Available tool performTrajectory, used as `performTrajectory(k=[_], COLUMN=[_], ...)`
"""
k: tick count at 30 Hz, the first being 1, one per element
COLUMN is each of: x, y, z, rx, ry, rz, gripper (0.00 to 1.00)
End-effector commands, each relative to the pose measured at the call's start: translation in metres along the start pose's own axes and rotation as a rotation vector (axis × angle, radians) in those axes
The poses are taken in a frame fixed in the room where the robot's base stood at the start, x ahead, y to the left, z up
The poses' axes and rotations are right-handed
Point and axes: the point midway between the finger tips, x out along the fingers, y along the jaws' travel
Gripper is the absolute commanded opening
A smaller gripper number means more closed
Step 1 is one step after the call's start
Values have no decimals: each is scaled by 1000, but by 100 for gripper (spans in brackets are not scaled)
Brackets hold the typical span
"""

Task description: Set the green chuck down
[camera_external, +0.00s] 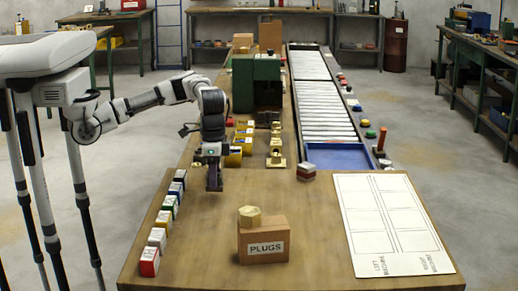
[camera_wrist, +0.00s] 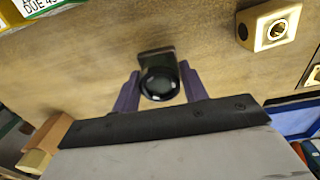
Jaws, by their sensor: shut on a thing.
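My gripper (camera_external: 213,184) points down above the left part of the wooden table in the external view. In the wrist view its two purple fingers (camera_wrist: 160,88) are shut on the chuck (camera_wrist: 160,78), a dark, round-ended piece with a square dark part behind it. Its green colour barely shows. The chuck sits between the fingers, above bare wood; whether it touches the table I cannot tell. In the external view the chuck is too small and dark to make out.
Labelled coloured boxes (camera_external: 157,237) line the table's left edge. Brass blocks (camera_external: 276,158) stand right of my gripper, before a green machine (camera_external: 243,85). A PLUGS box (camera_external: 264,246) with a brass piece on top stands in front. A white sheet (camera_external: 392,220) lies right. Bare wood surrounds the PLUGS box.

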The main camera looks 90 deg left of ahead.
Motion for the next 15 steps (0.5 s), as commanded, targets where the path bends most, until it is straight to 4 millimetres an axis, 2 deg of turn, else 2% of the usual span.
performTrajectory(k=[6,15], x=[28,32], y=[0,0], z=[0,0], rx=[1,0], ry=[-1,1], rz=[2,2], gripper=[3,3])
